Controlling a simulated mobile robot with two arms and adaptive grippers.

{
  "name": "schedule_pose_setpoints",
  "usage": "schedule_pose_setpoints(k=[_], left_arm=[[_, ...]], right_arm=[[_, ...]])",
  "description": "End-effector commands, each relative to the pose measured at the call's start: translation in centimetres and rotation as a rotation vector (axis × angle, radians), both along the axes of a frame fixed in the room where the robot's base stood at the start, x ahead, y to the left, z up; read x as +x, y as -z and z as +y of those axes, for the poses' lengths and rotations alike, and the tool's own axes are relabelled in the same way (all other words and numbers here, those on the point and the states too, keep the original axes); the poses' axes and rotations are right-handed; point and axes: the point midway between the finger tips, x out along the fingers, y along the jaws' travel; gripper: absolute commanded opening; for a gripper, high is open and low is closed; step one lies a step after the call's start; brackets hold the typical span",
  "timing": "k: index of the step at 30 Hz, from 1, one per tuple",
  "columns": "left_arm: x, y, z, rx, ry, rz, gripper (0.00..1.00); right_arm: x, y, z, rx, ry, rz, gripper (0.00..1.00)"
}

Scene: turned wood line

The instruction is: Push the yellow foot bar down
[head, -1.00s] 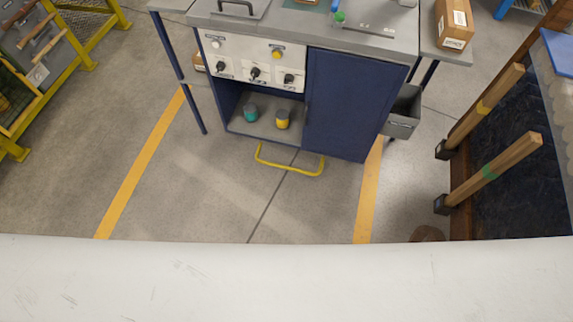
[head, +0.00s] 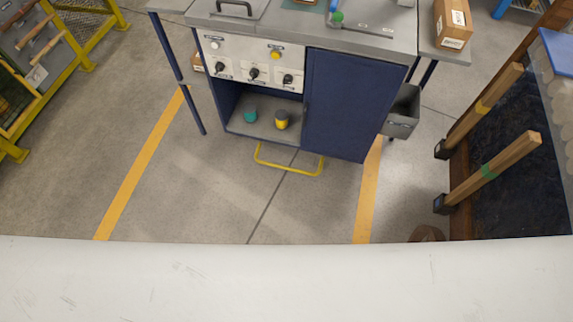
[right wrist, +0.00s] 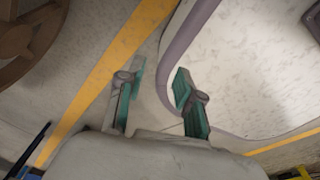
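The yellow foot bar (head: 289,170) is a bent tube that sticks out low at the front of the blue cabinet (head: 343,105), just above the floor. It lies ahead of me in the head view, with nothing touching it. My right gripper (right wrist: 158,90) shows in the right wrist view, with its two green-padded fingers apart and nothing between them. Pale floor and a curved light body edge lie beyond the fingers. My left gripper is in neither view. The foot bar cannot be made out clearly in the right wrist view.
The cabinet has a knob panel (head: 254,62) and an open shelf holding a teal pot (head: 250,116) and a yellow pot (head: 281,120). A grey bin (head: 402,112) hangs at its right. The floor before the bar is clear.

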Motion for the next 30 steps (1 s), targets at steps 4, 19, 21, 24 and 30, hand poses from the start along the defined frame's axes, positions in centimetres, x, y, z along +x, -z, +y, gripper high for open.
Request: schedule_pose_setpoints(k=[4, 19, 21, 24, 30], left_arm=[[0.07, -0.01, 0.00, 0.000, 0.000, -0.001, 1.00], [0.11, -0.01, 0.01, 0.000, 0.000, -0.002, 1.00], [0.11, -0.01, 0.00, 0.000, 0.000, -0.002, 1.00], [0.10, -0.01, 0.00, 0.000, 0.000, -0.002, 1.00], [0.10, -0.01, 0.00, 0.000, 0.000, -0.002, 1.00]], right_arm=[[0.00, 0.00, -0.31, -0.003, -0.002, 0.000, 0.06], [0.01, -0.01, -0.63, -0.007, -0.003, -0.001, 0.00], [0.02, -0.01, -0.62, -0.007, -0.003, -0.001, 0.00], [0.03, -0.01, -0.61, -0.007, -0.003, -0.001, 0.00], [0.05, -0.01, -0.59, -0.007, -0.003, -0.001, 0.00]])
